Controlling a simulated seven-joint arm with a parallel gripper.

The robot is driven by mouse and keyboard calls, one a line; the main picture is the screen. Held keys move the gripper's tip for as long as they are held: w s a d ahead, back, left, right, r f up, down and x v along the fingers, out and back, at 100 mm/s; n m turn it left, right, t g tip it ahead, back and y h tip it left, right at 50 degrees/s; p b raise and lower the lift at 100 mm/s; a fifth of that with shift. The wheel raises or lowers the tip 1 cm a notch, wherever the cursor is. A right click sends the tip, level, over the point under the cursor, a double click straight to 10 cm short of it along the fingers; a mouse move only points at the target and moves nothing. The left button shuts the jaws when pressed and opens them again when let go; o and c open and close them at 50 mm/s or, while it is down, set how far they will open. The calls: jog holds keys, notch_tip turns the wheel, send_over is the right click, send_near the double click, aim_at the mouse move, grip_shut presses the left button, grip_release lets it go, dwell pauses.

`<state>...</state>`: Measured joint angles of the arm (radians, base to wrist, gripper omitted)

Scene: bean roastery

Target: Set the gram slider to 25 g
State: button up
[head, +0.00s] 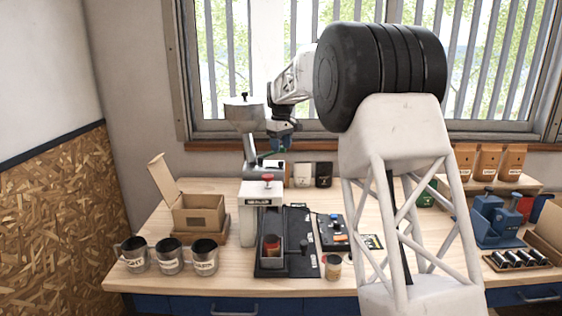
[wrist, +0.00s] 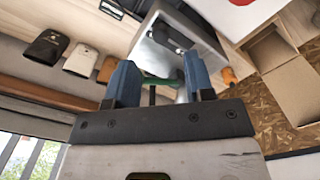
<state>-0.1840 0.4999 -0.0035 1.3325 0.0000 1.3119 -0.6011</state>
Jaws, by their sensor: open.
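A black base plate (head: 297,223) lies on the bench in front of the grinder (head: 258,195), with a pale marked strip (head: 312,238) along its right side. A small dark knob (head: 303,246) stands beside that strip. It looks like the gram slider, but its marks are too small to read. My gripper (head: 284,146) is high above the bench, just right of the metal hopper (head: 244,115), well apart from the strip. In the wrist view its blue fingers (wrist: 158,78) are spread. A green piece shows between or behind them; I cannot tell what it is.
A dark panel with small coloured controls (head: 337,232) lies right of the plate. Several labelled mugs (head: 170,257) and an open cardboard box (head: 198,212) stand left. A small jar (head: 333,268) is near the front. My arm hides part of the bench's right side.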

aim_at(281, 165)
jog(key=shift+f, duration=3.15)
grip_shut()
